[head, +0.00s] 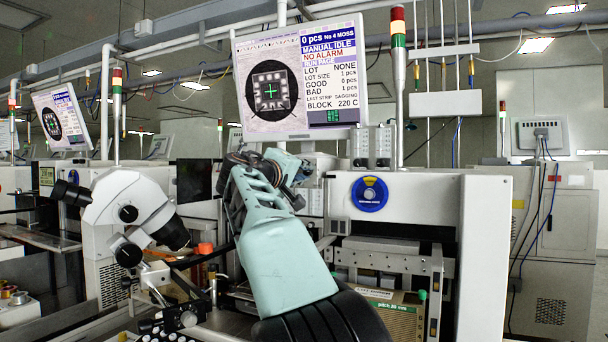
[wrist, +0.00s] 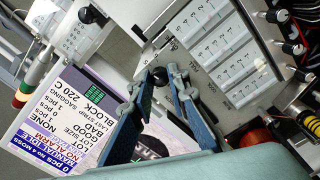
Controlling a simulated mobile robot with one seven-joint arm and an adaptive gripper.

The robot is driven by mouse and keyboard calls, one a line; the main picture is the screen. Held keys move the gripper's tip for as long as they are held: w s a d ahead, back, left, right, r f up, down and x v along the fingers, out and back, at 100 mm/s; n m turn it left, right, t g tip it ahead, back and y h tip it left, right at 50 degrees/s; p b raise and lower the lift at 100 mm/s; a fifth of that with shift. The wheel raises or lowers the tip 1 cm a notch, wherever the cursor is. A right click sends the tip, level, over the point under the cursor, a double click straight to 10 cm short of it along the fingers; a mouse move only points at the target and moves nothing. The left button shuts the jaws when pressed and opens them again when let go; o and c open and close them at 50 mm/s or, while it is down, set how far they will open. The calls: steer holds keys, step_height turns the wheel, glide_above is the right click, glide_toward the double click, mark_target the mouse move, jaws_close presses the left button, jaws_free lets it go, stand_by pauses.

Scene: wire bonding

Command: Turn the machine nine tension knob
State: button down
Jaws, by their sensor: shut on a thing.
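My gripper (wrist: 159,78) is shut on a small dark knob (wrist: 160,75) on a pale grey machine panel, in the wrist view. A second round black knob (wrist: 93,14) stands apart on the machine, at the upper left. In the head view my arm reaches up to the machine front below the monitor, and the fingertips and held knob cannot be made out there.
A monitor (head: 300,78) reading MANUAL IDLE hangs above my arm. A panel with rows of white numbered modules (wrist: 222,50) is right of the fingers in the wrist view. A white microscope (head: 130,208) stands left of my arm. A signal tower (head: 398,60) rises behind.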

steer(key=c, duration=1.8)
jaws_free()
steer(key=shift+c, duration=0.2)
steer(key=shift+s, duration=0.1)
steer(key=v, duration=1.2)
steer(key=shift+d, duration=0.1)
